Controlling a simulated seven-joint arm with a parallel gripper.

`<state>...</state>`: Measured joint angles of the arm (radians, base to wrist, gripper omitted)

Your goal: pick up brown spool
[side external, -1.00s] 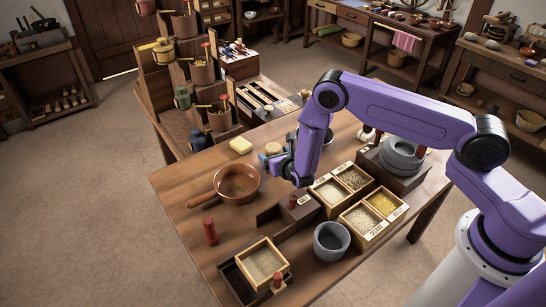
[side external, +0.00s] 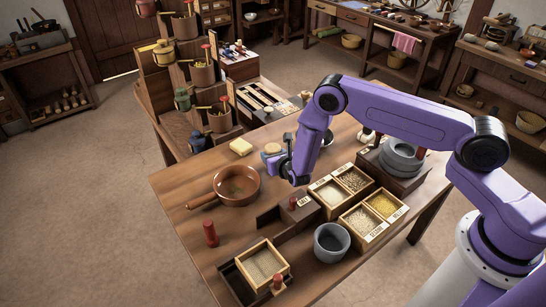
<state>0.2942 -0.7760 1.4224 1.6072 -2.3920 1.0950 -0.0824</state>
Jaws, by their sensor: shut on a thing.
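My gripper (side external: 272,160) is at the far side of the main table, turned to the left in the picture. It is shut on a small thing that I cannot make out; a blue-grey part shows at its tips. A small round tan-brown thing (side external: 273,147) shows just behind the gripper, partly hidden by it. It may be the brown spool, but it is too small to be sure. I cannot tell whether it touches the gripper.
A yellow block (side external: 241,147) and a brown pan (side external: 237,185) are to the left. Labelled grain boxes (side external: 342,190), a grey pot (side external: 331,243) and a stone quern (side external: 401,157) are to the right. A stepped rack (side external: 168,100) stands behind.

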